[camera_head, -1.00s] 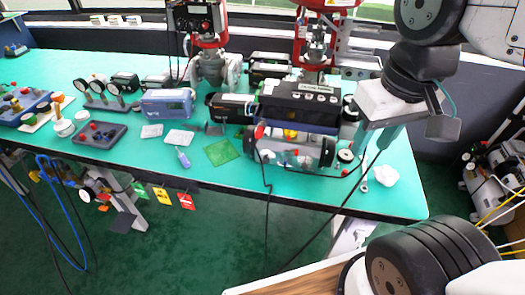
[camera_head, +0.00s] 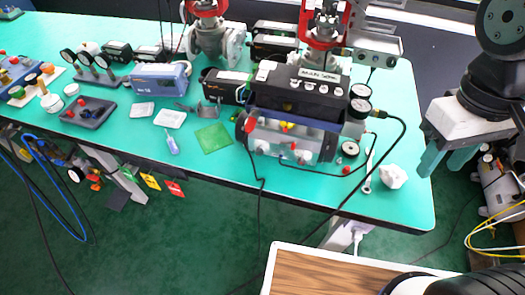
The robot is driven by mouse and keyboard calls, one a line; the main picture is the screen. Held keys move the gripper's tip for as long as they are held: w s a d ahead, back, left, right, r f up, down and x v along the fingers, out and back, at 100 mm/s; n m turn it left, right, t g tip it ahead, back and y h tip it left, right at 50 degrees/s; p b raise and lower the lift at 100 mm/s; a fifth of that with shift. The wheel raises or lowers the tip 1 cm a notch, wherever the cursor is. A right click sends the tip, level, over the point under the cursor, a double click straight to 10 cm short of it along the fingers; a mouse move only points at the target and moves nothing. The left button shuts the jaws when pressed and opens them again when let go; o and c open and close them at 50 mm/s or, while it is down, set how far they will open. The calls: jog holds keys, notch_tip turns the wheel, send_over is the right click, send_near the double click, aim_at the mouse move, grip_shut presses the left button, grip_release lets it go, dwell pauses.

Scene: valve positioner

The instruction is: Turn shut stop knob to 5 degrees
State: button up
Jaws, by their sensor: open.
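A valve positioner, a black box with a pale label (camera_head: 318,76), sits on a grey cylindrical actuator (camera_head: 290,141) at the front right of the green table. Several small coloured caps or knobs, red and yellow, show on this unit. I cannot tell which one is the shut stop knob; markings are too small to read. My gripper (camera_head: 447,162) is at the right, beyond the table's right edge and well apart from the unit. Its two teal fingers point down, are spread and hold nothing.
Red valve assemblies (camera_head: 324,30) rise behind. A green square (camera_head: 213,138) lies left. Table front right is fairly clear.

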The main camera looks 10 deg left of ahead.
jog(key=w+a+f+n+h, duration=0.3)
jog(key=a+f+n+h, duration=0.35)
jog(key=a+n, duration=0.25)
jog(key=n+t+y, duration=0.2)
jog(key=n+t, duration=1.3)
jog(key=n, duration=1.4)
send_near(257, 153)
jog(key=w, duration=0.2)
jog(key=shift+h, duration=0.25)
jog(key=x, duration=0.7)
jog(key=shift+d+f, duration=0.3)
jog(key=shift+f, duration=0.05)
grip_shut()
